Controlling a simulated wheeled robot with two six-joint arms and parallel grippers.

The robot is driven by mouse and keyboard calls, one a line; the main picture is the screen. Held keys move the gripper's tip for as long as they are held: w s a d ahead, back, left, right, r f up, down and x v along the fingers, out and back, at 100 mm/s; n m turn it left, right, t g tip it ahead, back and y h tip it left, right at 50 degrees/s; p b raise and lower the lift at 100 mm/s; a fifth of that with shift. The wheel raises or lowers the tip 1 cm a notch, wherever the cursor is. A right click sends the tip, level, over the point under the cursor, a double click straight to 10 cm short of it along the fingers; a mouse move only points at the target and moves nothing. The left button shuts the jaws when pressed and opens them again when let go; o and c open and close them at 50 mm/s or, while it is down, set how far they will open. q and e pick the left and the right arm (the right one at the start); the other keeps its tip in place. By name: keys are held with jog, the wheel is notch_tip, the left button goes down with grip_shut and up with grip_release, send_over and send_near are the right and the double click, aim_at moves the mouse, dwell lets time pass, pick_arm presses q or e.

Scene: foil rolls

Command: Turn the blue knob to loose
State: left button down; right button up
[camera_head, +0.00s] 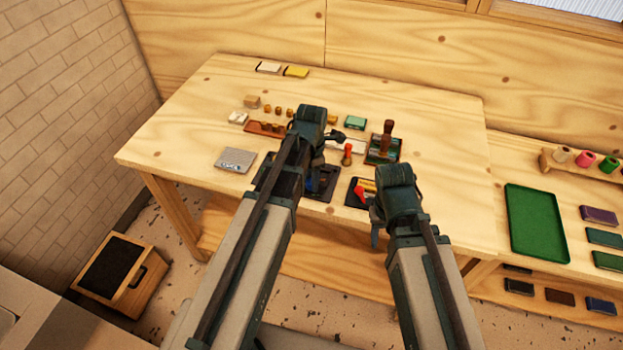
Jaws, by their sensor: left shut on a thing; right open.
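The blue knob (323,184) shows in small part on a dark base plate (318,195) near the front edge of the wooden table. My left gripper (314,178) is over the plate and shut on the blue knob; my own wrist and arm hide most of the grip. How far the knob is turned cannot be seen. My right gripper (376,232) is open and empty, pointing down at the table's front edge, just right of a dark block with a red lever (360,194).
A green tray (537,224) lies right.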

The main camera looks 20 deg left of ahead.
dwell(0.5)
pick_arm(q)
jog(key=shift+c, duration=2.2)
grip_release()
jog(key=shift+r, duration=0.15)
notch_tip(320, 180, up, 14)
jog(key=p, duration=1.4)
jog(key=shift+f, duration=0.2)
